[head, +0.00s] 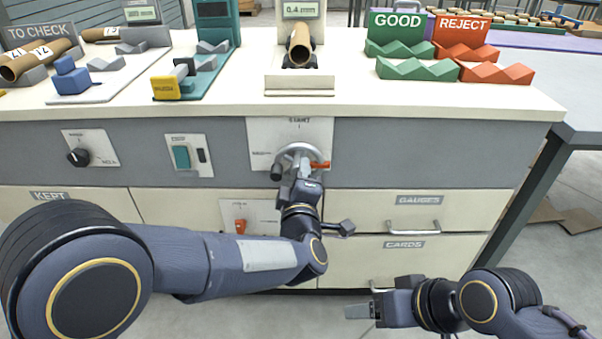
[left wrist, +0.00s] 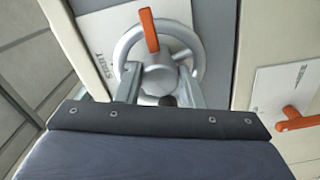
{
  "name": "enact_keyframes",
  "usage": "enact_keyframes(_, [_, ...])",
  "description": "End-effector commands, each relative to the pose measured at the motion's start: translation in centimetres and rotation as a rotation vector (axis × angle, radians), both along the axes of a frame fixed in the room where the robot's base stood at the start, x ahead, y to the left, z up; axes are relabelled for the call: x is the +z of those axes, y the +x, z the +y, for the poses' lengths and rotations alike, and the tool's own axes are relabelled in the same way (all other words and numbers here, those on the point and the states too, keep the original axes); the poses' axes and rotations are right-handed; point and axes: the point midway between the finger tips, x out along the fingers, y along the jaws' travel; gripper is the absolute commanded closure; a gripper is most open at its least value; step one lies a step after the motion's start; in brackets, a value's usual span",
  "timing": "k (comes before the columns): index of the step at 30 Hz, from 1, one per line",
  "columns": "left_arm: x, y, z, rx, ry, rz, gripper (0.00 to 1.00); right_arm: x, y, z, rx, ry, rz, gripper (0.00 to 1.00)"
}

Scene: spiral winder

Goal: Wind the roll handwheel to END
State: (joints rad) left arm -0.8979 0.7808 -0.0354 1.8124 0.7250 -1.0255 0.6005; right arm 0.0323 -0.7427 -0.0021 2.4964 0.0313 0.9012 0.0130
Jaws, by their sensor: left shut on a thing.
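The silver roll handwheel (head: 300,151) is on a pale panel (head: 262,132) in the grey front band, below the roll stand. START is printed at the panel's top; a label on its left is too small to read. The wheel's orange pointer (head: 320,165) points right. My left gripper (head: 298,172) is at the wheel, shut on it.
A cardboard roll (head: 299,45) rests in the stand above. A black dial (head: 78,157), a green switch (head: 181,157) and an orange switch (head: 240,226) are on the front. Drawer handles (head: 415,228) stick out at right. GOOD (head: 397,25) and REJECT (head: 463,28) racks stand on top.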

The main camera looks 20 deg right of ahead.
Motion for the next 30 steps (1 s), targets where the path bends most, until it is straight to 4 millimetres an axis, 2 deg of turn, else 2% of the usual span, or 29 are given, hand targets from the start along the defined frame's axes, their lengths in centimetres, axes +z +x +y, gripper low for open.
enact_keyframes(30, [-0.2,0.0,0.2,-0.002,0.933,-0.266,0.88,4.6,0.0,0.0,0.0,0.0,0.0,0.3])
